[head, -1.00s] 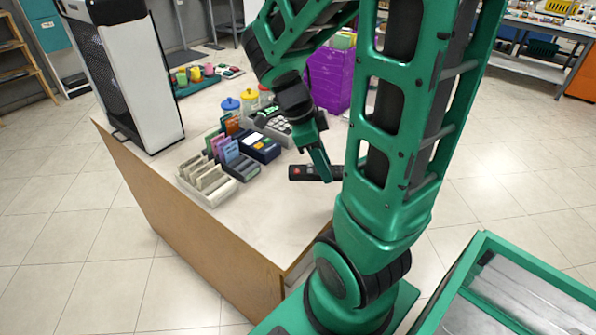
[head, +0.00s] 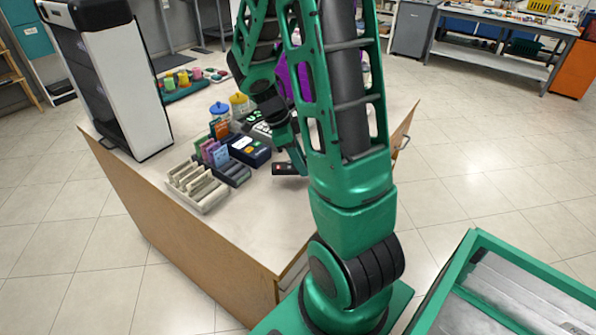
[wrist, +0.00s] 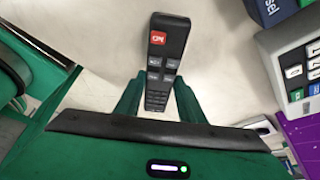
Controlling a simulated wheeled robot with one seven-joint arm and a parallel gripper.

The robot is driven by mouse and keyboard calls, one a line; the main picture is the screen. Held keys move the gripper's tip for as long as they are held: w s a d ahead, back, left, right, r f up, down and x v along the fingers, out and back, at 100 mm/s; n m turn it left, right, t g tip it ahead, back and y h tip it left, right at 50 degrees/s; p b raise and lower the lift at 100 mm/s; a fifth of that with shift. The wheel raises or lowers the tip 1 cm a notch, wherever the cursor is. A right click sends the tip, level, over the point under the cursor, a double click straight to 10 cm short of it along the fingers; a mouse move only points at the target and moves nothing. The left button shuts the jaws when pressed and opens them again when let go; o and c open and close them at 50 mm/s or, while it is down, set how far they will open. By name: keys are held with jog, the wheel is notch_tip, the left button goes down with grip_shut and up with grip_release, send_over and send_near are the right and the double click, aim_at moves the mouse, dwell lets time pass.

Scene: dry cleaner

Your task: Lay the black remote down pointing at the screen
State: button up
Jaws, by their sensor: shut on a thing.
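The black remote (wrist: 166,62) has a red button at its far end and grey keys. In the wrist view it lies lengthwise between the two fingers of my gripper (wrist: 157,92), which are shut on its near half. In the head view the remote's red-button end (head: 284,168) shows over the counter, pointing left; my arm hides the rest. My gripper (head: 296,160) is low over the counter there. I cannot tell whether the remote touches the counter. A tall white and black unit with a dark front (head: 125,85) stands at the counter's left; I cannot tell if it is the screen.
A purple box (head: 285,80) is behind my arm. The counter's front part (head: 255,215) is bare.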

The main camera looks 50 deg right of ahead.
jog(key=shift+f, duration=1.8)
jog(key=o, duration=1.2)
jog(key=v, duration=1.1)
jog(key=shift+r, duration=0.1)
jog(key=shift+s+r, duration=0.1)
jog(key=shift+r, duration=0.4)
jog(key=shift+s+a+r+n+t+y, duration=0.65)
jog(key=shift+s+a+n, duration=0.6)
jog(key=shift+s+n, duration=2.05)
jog(key=shift+s+a+r+n+t+y, duration=0.55)
jog(key=shift+s+a+n, duration=0.7)
jog(key=shift+s+n, duration=2)
jog(key=shift+s+a+r+n+t+y, duration=0.5)
jog(key=shift+s+a+r+n, duration=0.6)
jog(key=shift+s+n, duration=2.2)
